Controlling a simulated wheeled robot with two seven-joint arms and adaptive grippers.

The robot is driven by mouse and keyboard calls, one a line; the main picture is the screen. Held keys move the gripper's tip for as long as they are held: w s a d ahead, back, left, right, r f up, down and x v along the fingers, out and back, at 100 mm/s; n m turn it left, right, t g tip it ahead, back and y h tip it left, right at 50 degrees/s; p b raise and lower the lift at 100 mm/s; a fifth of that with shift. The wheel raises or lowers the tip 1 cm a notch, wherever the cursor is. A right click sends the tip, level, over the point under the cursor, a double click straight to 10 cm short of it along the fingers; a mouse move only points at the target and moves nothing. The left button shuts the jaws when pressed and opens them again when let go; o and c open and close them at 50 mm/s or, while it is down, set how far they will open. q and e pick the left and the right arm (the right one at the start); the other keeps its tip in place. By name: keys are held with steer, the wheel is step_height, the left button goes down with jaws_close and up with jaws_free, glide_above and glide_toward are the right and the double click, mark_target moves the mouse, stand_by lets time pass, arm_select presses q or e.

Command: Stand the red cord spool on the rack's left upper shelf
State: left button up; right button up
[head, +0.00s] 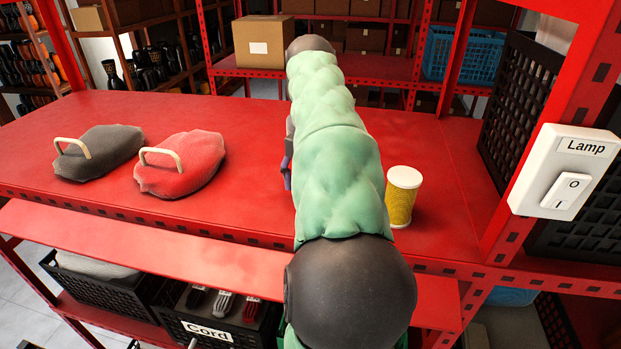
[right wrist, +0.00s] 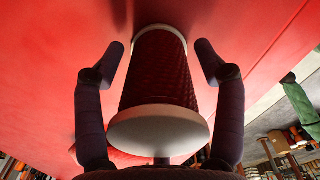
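The red cord spool (right wrist: 158,72) shows in the right wrist view, dark red with white ends. Its near end faces the camera and its far end is against or close to a red surface. My right gripper (right wrist: 160,50) is open, with a finger on each side of the spool and visible gaps between. In the head view a green padded arm of mine reaches over the red upper shelf (head: 250,115) and hides the spool; only a bit of the gripper (head: 287,165) shows at its left edge. My left gripper is not in view.
A yellow spool with a white top (head: 402,200) stands just right of the arm. A grey handled bag (head: 100,152) and a red handled bag (head: 185,165) lie on the left. A lamp switch (head: 565,172) is on the right post. Crates (head: 215,325) sit below.

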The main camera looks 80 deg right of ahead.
steer(key=shift+s+d, duration=0.1)
steer(key=shift+s, duration=0.1)
step_height(320, 180, up, 11)
steer(key=shift+w+f+p, duration=0.1)
steer(key=shift+p, duration=0.75)
steer(key=shift+r+p, duration=0.65)
steer(key=shift+r, duration=0.1)
